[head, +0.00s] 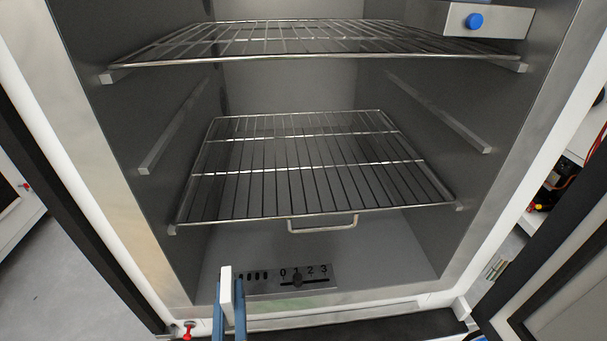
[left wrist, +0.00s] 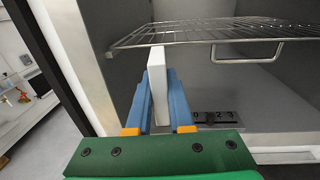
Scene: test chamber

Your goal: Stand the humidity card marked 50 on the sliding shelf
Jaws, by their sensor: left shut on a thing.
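The sliding shelf is the lower wire rack with a pull handle (head: 322,217), inside the chamber. It also shows at the top of the left wrist view (left wrist: 218,36). My left gripper (head: 230,305) has blue fingers and is shut on a white card (head: 225,284), held upright and seen nearly edge-on. In the left wrist view the card (left wrist: 158,90) stands between the fingers (left wrist: 160,80). Its marking cannot be read. In the head view the gripper is below and left of the handle, near the chamber's front opening. My right gripper is not in view.
A fixed-looking upper wire rack (head: 310,54) spans the chamber above. A slider panel marked 0 to 3 (head: 300,279) sits low inside. A box with a blue knob (head: 475,21) is at upper right. An open door (head: 560,270) stands at right. The lower rack is empty.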

